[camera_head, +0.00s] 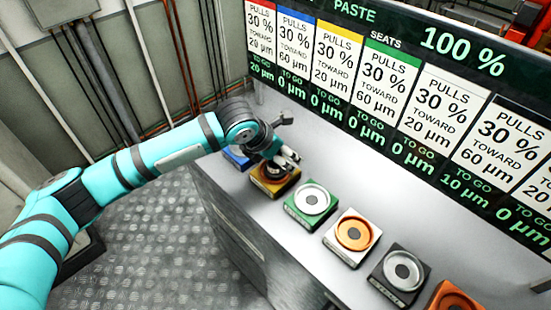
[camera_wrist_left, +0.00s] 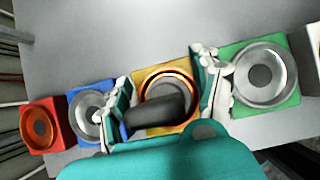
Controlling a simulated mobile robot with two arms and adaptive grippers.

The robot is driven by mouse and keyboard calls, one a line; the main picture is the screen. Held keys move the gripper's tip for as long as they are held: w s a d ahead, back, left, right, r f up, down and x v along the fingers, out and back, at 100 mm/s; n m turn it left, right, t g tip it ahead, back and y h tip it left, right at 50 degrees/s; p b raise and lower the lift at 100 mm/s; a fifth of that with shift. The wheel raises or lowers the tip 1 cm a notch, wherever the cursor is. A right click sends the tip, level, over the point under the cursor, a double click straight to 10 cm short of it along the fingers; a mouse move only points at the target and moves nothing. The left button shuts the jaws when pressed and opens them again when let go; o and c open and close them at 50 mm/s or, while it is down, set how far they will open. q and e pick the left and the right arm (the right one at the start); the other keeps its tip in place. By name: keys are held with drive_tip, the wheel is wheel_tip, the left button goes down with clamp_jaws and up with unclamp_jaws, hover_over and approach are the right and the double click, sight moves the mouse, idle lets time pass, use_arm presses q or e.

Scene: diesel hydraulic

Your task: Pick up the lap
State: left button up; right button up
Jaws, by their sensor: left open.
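A dark grey rounded piece, apparently the lap (camera_wrist_left: 155,113), shows in the left wrist view over the copper-ringed seat of the yellow block (camera_wrist_left: 145,79). My left gripper (camera_wrist_left: 163,78) is open, with one finger on each side of this piece; I cannot tell whether either finger touches it. In the head view my left gripper (camera_head: 284,160) is low over the yellow block (camera_head: 265,187) and hides most of the piece. My right gripper is not in view.
A blue block (camera_head: 236,157) and a green block (camera_head: 296,215) flank the yellow one on the grey bench (camera_head: 350,165). White, dark grey and orange blocks continue the row to the right. A display board (camera_head: 400,95) stands behind the bench.

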use_arm(q)
drive_tip(key=shift+w+d+f, duration=0.1)
drive_tip(key=shift+d+f, duration=0.05)
drive_tip(key=shift+f, duration=0.1)
clamp_jaws()
drive_tip(key=shift+r, duration=0.15)
